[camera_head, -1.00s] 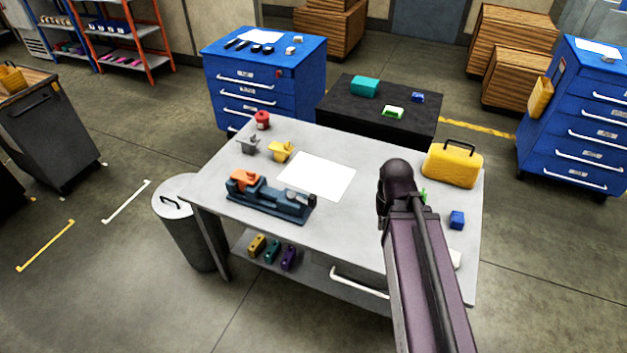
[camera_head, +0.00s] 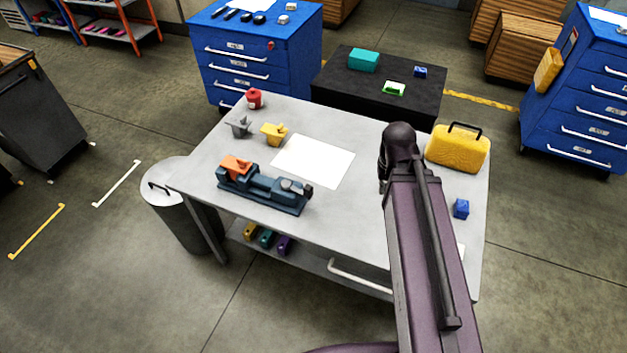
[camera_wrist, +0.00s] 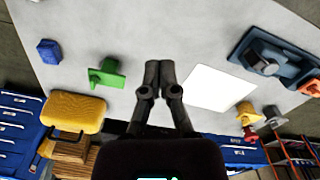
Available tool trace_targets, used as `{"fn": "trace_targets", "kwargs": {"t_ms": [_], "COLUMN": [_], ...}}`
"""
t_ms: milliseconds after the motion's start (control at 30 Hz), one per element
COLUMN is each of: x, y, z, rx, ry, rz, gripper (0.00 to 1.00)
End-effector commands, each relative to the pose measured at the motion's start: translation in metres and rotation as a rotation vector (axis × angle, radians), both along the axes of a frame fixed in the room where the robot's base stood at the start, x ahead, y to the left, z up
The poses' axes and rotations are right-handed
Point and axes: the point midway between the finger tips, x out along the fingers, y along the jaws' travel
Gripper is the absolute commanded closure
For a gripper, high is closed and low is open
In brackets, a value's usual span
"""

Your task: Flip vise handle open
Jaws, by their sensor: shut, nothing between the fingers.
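The blue vise (camera_head: 262,190) lies on the left front part of the grey workbench, with an orange part (camera_head: 236,165) at its left end. At its right end is a grey round part (camera_head: 292,187); the handle's exact position is too small to tell. In the wrist view the vise (camera_wrist: 283,62) is at the upper right, partly cut off, with the grey part (camera_wrist: 264,56) toward the middle. My gripper (camera_wrist: 160,64) is shut and empty over the bench, well to the side of the vise. In the head view my arm hides the gripper.
On the workbench (camera_head: 330,220) are a white sheet (camera_head: 313,161), yellow case (camera_head: 457,149), blue block (camera_head: 461,208), yellow piece (camera_head: 274,134), grey piece (camera_head: 239,127) and red can (camera_head: 255,99). A green piece (camera_wrist: 106,74) shows in the wrist view. A bin (camera_head: 175,205) stands left.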

Motion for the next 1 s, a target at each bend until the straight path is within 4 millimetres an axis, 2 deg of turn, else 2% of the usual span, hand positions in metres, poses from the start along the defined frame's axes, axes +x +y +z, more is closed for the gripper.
{"fn": "trace_targets", "kwargs": {"t_ms": [200, 367, 567, 800, 1000], "x": [0.002, 0.016, 0.06, 0.13, 0.172], "y": [0.001, 0.008, 0.043, 0.1, 0.146], "z": [-0.001, -0.005, -0.018, -0.037, -0.047], "rx": [0.001, 0.01, 0.035, 0.065, 0.07], "ry": [0.001, 0.011, 0.05, 0.134, 0.2], "rz": [-0.002, -0.029, -0.132, -0.314, -0.447], "gripper": [1.0, 1.0, 1.0, 1.0, 1.0]}}
